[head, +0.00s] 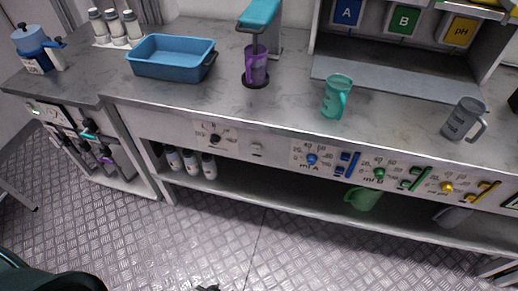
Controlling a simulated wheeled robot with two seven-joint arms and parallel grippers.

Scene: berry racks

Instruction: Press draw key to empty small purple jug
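The small purple jug (257,72) stands upright on a dark round pad under the teal dispenser (261,14) at the back of the counter. Its contents cannot be made out. On the counter's front panel below is a plate with a black knob (215,139), and a small pale key-like piece (257,150) to its right; I cannot tell which is the draw key. A small dark tip (208,288) at the bottom edge may be my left gripper; its fingers cannot be made out. My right gripper is not in view.
A blue tub (172,58) stands left of the dispenser. A teal jug (336,97) and a grey jug (464,120) stand to the right. Blue, green and yellow knobs line the front panel. The lower shelf holds bottles (191,163) and a green jug (363,198). The floor in front is clear.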

